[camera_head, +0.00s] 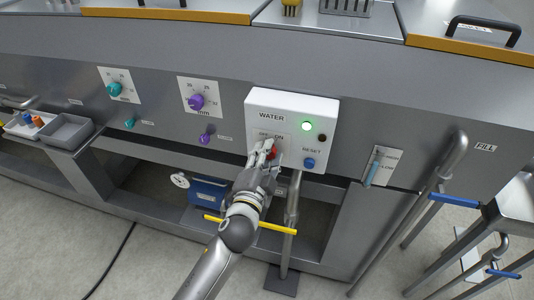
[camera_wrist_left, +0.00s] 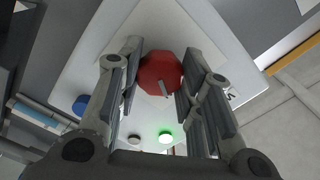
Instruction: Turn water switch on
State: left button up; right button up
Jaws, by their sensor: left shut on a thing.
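The white water box (camera_head: 262,100) is on the grey front panel, labelled WATER, with a lit green lamp (camera_head: 306,126), a dark lamp beside it and a blue RESET button (camera_head: 309,163). Its red knob (camera_head: 272,152) is partly hidden by my left gripper (camera_head: 266,150). In the left wrist view the red knob (camera_wrist_left: 160,72) sits between the two fingers of my left gripper (camera_wrist_left: 159,85), which is shut on it. A grey pointer mark shows on the knob. The labels by the knob are partly covered. My right gripper is not in view.
Purple (camera_head: 196,102) and teal (camera_head: 115,89) knobs are to the left on the panel. A tray (camera_head: 69,131) stands at far left.

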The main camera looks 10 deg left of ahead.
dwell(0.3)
pick_arm(q)
jog(key=o, duration=1)
jog(key=shift+o, duration=0.2)
jog(key=s, duration=1.2)
jog(key=shift+a, duration=0.4)
